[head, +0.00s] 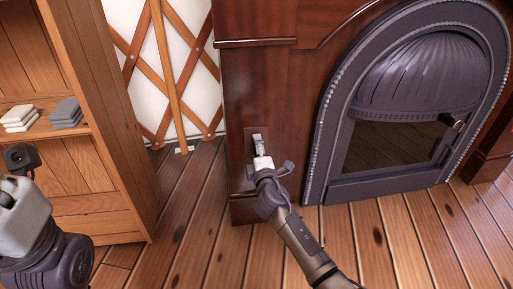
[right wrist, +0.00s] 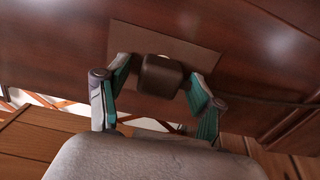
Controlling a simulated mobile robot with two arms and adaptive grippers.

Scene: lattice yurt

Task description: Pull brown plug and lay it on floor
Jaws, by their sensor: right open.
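The brown plug (right wrist: 160,76) is a dark block in a brown wall plate (right wrist: 205,58) on the dark wood fireplace surround. My right gripper (right wrist: 158,84) is open, with one finger on each side of the plug. I cannot tell whether the fingers touch it. In the head view my right gripper (head: 259,146) is at the wall plate (head: 249,134), low on the surround, and hides the plug. My left gripper (head: 25,205) is partly in view at the left edge; its fingers cannot be made out.
The wooden floor (head: 200,225) is clear in front of the surround. A wooden shelf (head: 110,130) with folded cloths (head: 65,113) stands at left. The arched dark stove (head: 400,100) is at right. A lattice wall (head: 165,60) stands behind, with a small white item (head: 184,149) at its foot.

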